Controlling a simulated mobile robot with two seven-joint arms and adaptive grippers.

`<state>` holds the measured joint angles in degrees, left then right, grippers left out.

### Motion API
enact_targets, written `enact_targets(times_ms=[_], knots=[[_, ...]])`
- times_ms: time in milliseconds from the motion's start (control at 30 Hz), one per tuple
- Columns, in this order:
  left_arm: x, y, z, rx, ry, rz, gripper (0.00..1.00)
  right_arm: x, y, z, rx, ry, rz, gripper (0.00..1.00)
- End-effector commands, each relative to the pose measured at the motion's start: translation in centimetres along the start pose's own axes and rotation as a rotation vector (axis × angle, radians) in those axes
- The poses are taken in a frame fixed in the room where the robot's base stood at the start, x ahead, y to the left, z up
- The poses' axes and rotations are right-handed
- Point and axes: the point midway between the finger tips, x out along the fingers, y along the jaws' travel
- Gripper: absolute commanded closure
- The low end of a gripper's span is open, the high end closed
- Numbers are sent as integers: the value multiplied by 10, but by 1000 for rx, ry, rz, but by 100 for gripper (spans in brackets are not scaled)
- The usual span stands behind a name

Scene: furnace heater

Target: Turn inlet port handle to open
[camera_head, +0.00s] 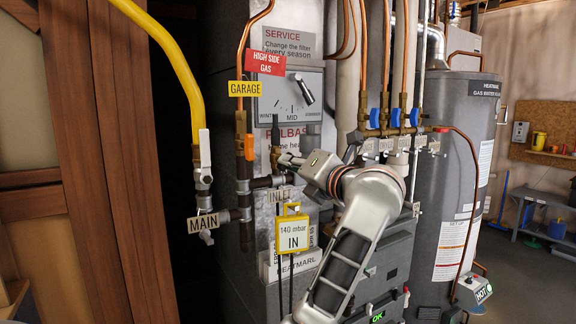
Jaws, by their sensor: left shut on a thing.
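The inlet port handle (275,131) is a dark, narrow lever. It stands roughly upright on the front of the furnace, above the pipe marked INLET (281,194). My left gripper (284,160) reaches in from the lower middle and points left, with its fingertips at the lower part of this handle. It is shut on the handle; the exact contact is small and partly hidden by the gripper body. The valve body behind the gripper is mostly hidden. My right gripper is not in view.
A yellow hose (178,52) runs down to the white-handled MAIN valve (204,150) at left. Blue-handled valves (395,118) and a grey water heater (462,150) stand to the right.

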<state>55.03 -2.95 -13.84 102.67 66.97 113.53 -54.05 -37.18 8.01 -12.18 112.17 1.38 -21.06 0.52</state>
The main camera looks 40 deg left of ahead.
Motion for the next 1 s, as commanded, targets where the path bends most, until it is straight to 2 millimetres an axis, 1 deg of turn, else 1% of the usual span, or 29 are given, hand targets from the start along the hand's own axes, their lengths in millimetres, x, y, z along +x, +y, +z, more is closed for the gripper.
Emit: enact_targets(times_ms=[233, 800, 867, 1000], knots=[[0, -3, -2, -33, 2, -4, 100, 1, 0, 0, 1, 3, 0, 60], [0, -4, -3, -347, 4, -4, 100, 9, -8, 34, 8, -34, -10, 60], [0, -4, -2, -371, 3, -4, 100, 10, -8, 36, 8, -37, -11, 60], [0, -3, -2, -398, 3, -3, 100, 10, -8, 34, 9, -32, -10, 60]])
